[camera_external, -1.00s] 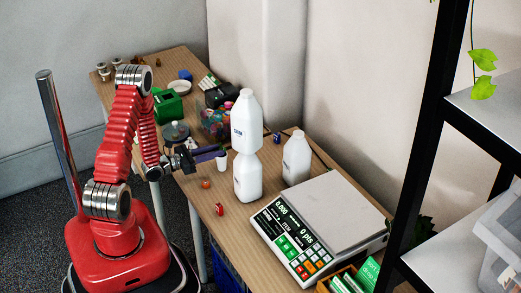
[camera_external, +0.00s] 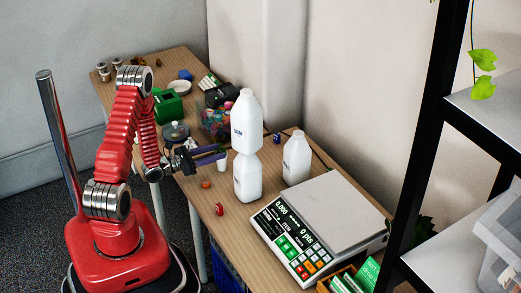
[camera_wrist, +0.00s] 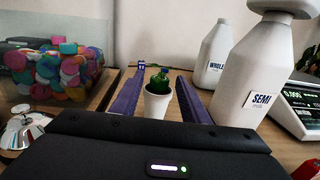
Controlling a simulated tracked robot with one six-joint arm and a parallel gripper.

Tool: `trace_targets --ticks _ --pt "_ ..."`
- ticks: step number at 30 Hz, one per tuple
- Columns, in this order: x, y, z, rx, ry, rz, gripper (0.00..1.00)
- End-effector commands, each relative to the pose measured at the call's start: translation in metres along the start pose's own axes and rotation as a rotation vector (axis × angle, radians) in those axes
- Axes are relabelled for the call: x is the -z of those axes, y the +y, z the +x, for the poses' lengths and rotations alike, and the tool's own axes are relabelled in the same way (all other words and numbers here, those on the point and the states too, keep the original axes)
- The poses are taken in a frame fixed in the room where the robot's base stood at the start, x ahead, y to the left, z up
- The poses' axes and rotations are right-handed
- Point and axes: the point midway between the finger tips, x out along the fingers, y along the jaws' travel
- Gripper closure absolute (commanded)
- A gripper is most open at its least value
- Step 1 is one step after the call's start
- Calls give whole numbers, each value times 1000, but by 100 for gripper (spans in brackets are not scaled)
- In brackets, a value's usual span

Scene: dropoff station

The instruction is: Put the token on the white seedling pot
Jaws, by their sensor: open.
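The white seedling pot (camera_wrist: 158,103) stands upright between the spread purple fingers of my gripper (camera_wrist: 152,92) in the wrist view. A dark green thing (camera_wrist: 159,82) sits in its top, with a lighter green tip; whether this is a plant alone or includes the token is too small to tell. In the external view the pot (camera_external: 222,162) stands on the table beside the stacked bottles, at the tips of my gripper (camera_external: 224,153). My gripper is open, with a finger on each side of the pot. I cannot identify the token for sure.
White milk bottles (camera_external: 247,120) are stacked right of the pot, with another bottle (camera_external: 297,158) behind. A clear bin of coloured pieces (camera_wrist: 60,75) stands left. Small red items (camera_external: 219,209) lie near the table's front edge. A scale (camera_external: 335,215) stands further right.

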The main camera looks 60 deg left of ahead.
Motion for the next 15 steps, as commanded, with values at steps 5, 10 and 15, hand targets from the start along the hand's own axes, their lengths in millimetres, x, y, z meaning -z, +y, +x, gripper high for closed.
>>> trace_targets --ticks 5,10,15 --pt "-2 1 -4 -1 1 0 59" --pt "-1 1 -22 -3 2 -1 59" --pt "-1 2 -44 -4 1 -1 59"
